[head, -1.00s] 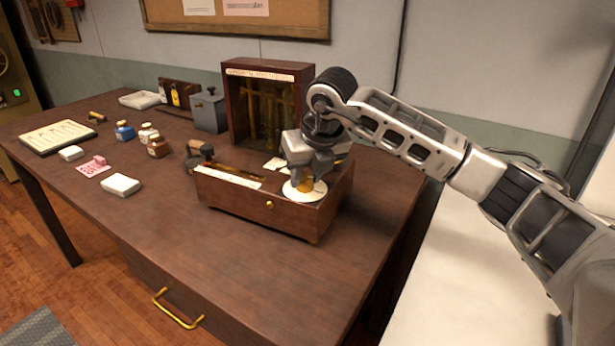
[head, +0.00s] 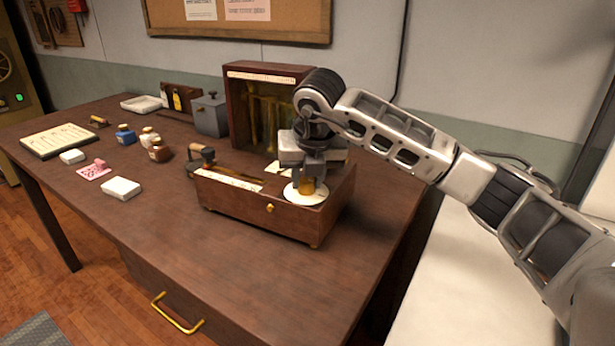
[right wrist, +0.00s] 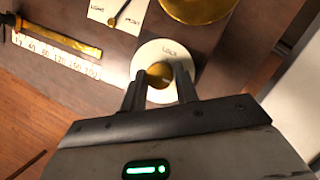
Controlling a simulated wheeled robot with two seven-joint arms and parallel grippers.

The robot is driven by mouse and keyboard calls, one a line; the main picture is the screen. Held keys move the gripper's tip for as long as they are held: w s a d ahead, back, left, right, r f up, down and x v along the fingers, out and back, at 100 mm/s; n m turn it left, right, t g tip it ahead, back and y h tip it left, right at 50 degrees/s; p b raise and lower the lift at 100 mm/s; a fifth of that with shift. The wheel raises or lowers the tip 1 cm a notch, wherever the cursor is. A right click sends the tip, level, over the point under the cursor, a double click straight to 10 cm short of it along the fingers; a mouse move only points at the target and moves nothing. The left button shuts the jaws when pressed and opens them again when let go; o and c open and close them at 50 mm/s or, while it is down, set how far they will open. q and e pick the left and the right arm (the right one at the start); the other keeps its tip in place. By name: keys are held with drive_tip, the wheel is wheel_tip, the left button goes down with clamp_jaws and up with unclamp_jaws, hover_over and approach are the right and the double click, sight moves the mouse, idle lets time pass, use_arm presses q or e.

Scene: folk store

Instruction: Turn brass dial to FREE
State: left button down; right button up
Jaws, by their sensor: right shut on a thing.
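The brass dial (head: 307,188) sits on a round white plate (head: 292,194) at the right end of a wooden box's top. My right gripper (head: 307,179) comes down from above and is shut on the dial. In the right wrist view the brass knob (right wrist: 159,74) lies between the two fingertips (right wrist: 160,88). The white plate (right wrist: 150,52) there carries small lettering near its top that seems to read LOCK. The fingers partly hide the knob, and I cannot make out a pointer or FREE mark. My left gripper is not in view.
The wooden box (head: 237,207) has a long scale strip (head: 229,180) and a small brass knob (head: 270,208) in front. A glass-fronted cabinet (head: 232,112) stands behind it. Ink bottles (head: 160,152) and small items lie to the left. The table's front middle is clear.

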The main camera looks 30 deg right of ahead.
drive_tip(key=o, duration=1)
drive_tip(key=v, duration=1.6)
